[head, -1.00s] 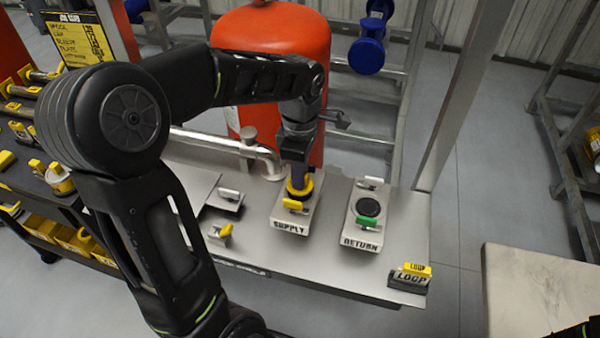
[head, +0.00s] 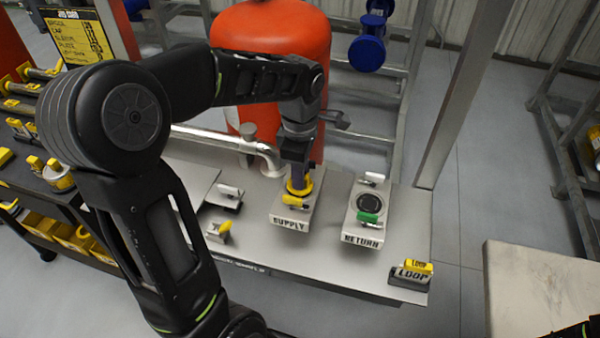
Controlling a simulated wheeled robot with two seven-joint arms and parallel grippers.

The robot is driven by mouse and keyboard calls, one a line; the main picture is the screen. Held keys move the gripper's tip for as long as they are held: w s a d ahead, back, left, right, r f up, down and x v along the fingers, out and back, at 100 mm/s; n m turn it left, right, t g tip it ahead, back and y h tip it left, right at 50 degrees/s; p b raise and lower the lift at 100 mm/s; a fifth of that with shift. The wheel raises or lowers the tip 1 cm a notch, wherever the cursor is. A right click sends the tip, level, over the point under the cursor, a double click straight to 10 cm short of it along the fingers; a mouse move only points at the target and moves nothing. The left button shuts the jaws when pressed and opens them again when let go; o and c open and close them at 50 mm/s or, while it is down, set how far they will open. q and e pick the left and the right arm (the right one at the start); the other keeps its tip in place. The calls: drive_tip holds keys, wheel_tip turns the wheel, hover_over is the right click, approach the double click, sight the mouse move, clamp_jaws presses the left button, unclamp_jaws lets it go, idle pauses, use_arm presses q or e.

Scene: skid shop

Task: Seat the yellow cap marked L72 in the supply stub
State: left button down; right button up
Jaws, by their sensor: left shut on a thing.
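The yellow cap (head: 300,188) is a round yellow piece at the supply stub, on the plate lettered SUPPLY (head: 290,222). Its L72 mark is too small to read. My left gripper (head: 299,172) comes down from above and is shut on the cap's upper part. The cap looks upright and at the stub's opening; I cannot tell how deep it sits, since the stub is hidden beneath it. A yellow-handled lever (head: 294,201) lies just in front of the cap. Only a dark bit of my right arm shows at the lower right corner; its gripper is out of view.
The RETURN plate (head: 362,238) with a dark round opening and green handle stands to the right. A yellow LOOP block (head: 417,267) sits at the bench's front right. A red tank (head: 270,50) stands behind. A shelf of yellow parts (head: 40,215) is at the left.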

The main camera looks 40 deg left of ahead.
use_arm(q)
drive_tip(key=shift+f+b, duration=0.3)
idle(0.4)
drive_tip(key=c, duration=1.3)
unclamp_jaws()
drive_tip(key=shift+c, duration=0.5)
drive_tip(key=shift+r, duration=0.15)
wheel_tip(320, 180, up, 8)
drive_tip(key=p, duration=0.6)
